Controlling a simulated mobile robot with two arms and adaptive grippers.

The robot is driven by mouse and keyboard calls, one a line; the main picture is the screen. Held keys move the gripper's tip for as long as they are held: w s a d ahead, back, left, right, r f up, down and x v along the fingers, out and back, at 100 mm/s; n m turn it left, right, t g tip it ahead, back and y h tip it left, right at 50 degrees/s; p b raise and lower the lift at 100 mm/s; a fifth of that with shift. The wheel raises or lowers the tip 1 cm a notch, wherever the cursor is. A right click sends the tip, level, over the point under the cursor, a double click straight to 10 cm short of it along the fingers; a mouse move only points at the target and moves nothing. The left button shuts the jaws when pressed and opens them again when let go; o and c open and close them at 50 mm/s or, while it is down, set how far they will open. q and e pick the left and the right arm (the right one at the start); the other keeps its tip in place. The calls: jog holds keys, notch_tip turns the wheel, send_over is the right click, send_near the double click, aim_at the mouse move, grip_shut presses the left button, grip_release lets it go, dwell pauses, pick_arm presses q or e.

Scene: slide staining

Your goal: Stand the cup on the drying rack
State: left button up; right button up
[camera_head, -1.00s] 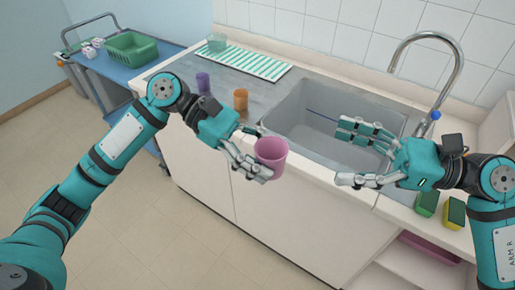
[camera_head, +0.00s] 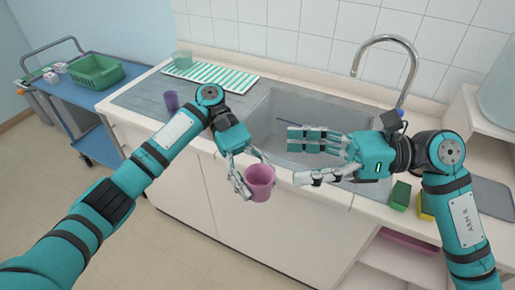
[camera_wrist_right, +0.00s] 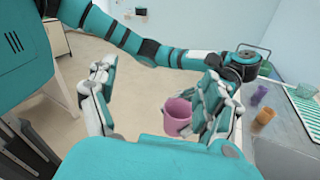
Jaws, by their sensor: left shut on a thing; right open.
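A pink cup (camera_head: 261,180) is upright in my left gripper (camera_head: 246,178), which is shut on it in front of the counter's front edge, below the sink. The cup also shows in the right wrist view (camera_wrist_right: 178,115). My right gripper (camera_head: 305,160) is open and empty over the sink's front part, to the right of the cup. A green-and-white striped slatted piece (camera_head: 205,80), which looks like the drying rack, lies at the back left of the counter.
The sink (camera_head: 270,105) has a tall tap (camera_head: 408,60). Sponges (camera_head: 400,195) lie at right. A blue cart (camera_head: 85,97) carries a green basket (camera_head: 97,80).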

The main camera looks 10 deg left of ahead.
pick_arm(q)
jog(key=shift+w, duration=0.1)
pick_arm(e)
jog(key=a+m+g+h, duration=0.3)
jog(key=a+m, duration=0.1)
jog(key=a, duration=0.2)
pick_arm(q)
jog(key=shift+a, duration=0.1)
pick_arm(e)
jog(key=m+t+h, duration=0.5)
jog(key=m+h, duration=0.9)
jog(key=m, duration=0.6)
send_over(259, 181)
jog(key=s, duration=0.2)
jog(key=f, duration=0.1)
notch_tip(259, 181, down, 11)
jog(key=shift+d, duration=0.1)
